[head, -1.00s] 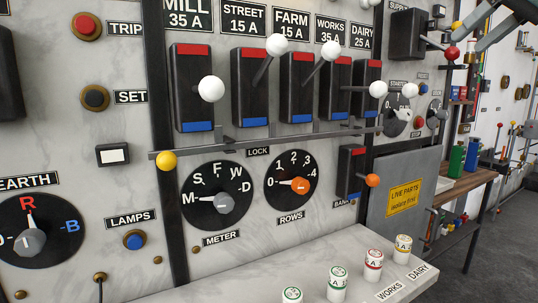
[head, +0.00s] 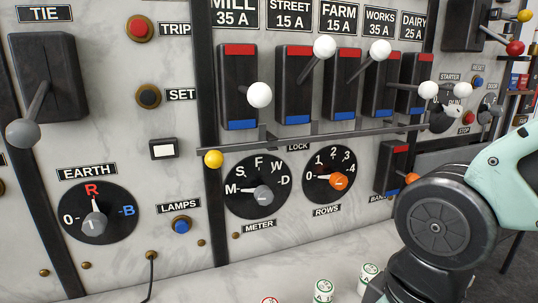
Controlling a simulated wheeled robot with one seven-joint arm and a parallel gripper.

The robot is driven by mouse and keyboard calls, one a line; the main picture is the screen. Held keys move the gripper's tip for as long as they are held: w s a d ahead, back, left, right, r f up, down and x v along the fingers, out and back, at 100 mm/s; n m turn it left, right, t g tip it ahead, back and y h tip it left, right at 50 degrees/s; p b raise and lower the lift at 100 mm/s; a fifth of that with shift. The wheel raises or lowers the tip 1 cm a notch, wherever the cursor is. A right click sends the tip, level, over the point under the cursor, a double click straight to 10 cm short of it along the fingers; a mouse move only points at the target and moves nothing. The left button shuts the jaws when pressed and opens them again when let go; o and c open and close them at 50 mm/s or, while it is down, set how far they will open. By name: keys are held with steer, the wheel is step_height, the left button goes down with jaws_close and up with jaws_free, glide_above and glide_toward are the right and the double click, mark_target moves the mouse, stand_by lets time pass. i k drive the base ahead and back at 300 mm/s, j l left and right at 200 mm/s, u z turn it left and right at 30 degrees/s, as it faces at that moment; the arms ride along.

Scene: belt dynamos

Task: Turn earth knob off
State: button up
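The earth knob (head: 95,224) is a grey knob with a white pointer on a round black dial (head: 118,213) at the lower left of the panel in the head view. The dial carries a white 0 at left, a red R at top and a blue B at right. The pointer stands up at R. The EARTH label (head: 87,172) is above the dial. Nothing covers the knob. My gripper is not in view; only my arm's teal and dark links show at the lower right, well to the right of the dial.
The tie lever (head: 23,132) juts out above the dial. The lamps button (head: 181,226) is to its right, with a cable (head: 151,270) below. Meter knob (head: 264,195), rows knob (head: 338,181) and a yellow-knobbed lock bar (head: 213,159) lie farther right. Small pots (head: 323,290) stand on the ledge.

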mark_target(94, 224)
steer(key=u, duration=1.4)
